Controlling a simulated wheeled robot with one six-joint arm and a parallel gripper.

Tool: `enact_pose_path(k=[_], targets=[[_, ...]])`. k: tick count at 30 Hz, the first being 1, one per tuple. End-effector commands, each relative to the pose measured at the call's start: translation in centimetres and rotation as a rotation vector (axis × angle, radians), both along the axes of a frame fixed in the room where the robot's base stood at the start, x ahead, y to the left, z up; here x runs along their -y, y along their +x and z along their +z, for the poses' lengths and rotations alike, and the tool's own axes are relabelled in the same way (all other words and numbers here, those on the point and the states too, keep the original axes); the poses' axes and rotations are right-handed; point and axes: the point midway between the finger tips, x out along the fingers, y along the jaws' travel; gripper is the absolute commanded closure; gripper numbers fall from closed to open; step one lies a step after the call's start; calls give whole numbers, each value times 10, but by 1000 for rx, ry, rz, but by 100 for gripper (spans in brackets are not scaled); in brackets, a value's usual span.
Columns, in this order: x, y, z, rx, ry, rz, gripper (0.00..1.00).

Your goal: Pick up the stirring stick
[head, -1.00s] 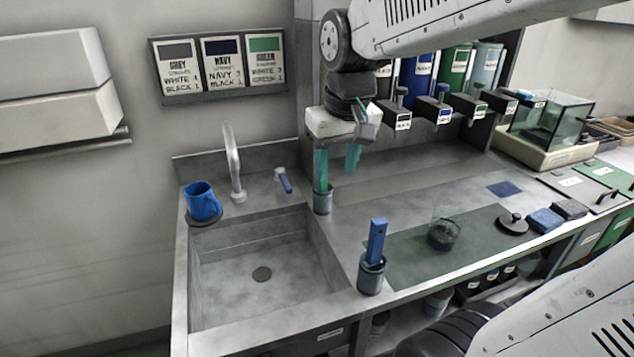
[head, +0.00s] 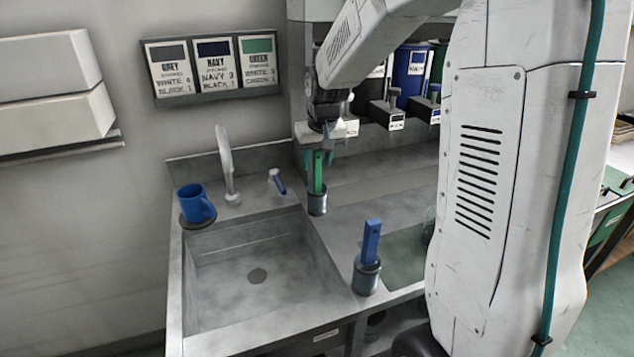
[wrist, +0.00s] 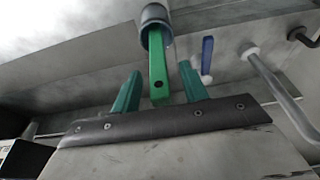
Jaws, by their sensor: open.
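A green stick (head: 318,172) stands upright in a small grey cup (head: 317,203) behind the sink's right rim. In the wrist view the green stick (wrist: 158,68) points out of its cup (wrist: 154,14) toward my gripper. My gripper (wrist: 160,72) is open, with one teal finger on each side of the stick's free end and gaps showing on both sides. In the head view my gripper (head: 316,157) is above the cup, around the stick's upper part. A blue stick-like tool (head: 371,240) stands in another grey cup (head: 367,276) nearer the front.
The sink (head: 235,255) lies left of both cups. A tap (head: 227,165), a blue mug (head: 196,205) and a small blue-handled item (head: 278,183) are around its back edge. Dispensers (head: 385,112) stand behind. My arm hides much of the right counter.

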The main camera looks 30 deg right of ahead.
Motion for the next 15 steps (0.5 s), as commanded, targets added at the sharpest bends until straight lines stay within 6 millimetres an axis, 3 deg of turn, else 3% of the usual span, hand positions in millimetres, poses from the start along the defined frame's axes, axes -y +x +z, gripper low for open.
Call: enact_pose_path(k=[4, 11, 15], targets=[[1, 4, -15, -1, 0, 0, 56], [1, 5, -16, 0, 0, 0, 56], [1, 4, -16, 0, 0, 0, 90]])
